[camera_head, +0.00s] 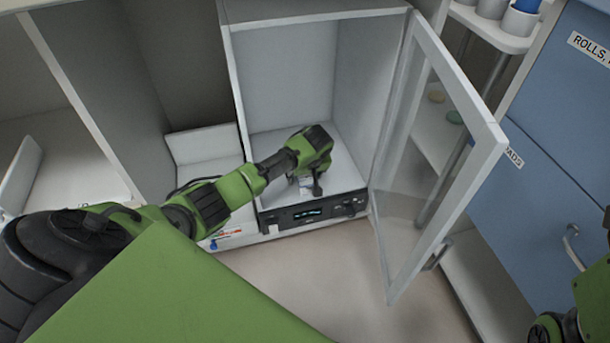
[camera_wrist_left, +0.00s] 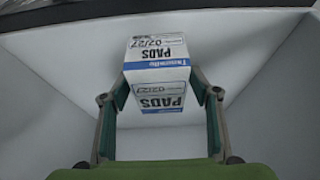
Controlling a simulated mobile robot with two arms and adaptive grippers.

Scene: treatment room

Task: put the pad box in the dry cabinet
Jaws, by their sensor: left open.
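The dry cabinet (camera_head: 355,100) stands open, its glass door (camera_head: 430,160) swung out to the right. My left arm reaches into it, and my left gripper (camera_head: 314,184) is low inside, above the front of the cabinet floor. In the left wrist view the white and blue pad box (camera_wrist_left: 157,72), with "PADS" and "02/27" on it, is between the fingers of the left gripper (camera_wrist_left: 160,95). The jaws are open, one finger on each side of the box. In the head view the gripper mostly hides the box. My right gripper is not in view; part of my right arm shows at the lower right edge.
A control panel (camera_head: 312,212) with a lit display runs along the cabinet's front base. Blue drawers (camera_head: 550,130) stand at the right, beside a shelf cart (camera_head: 490,30) with cups. Open white shelving (camera_head: 70,150) lies left. Floor in front is clear.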

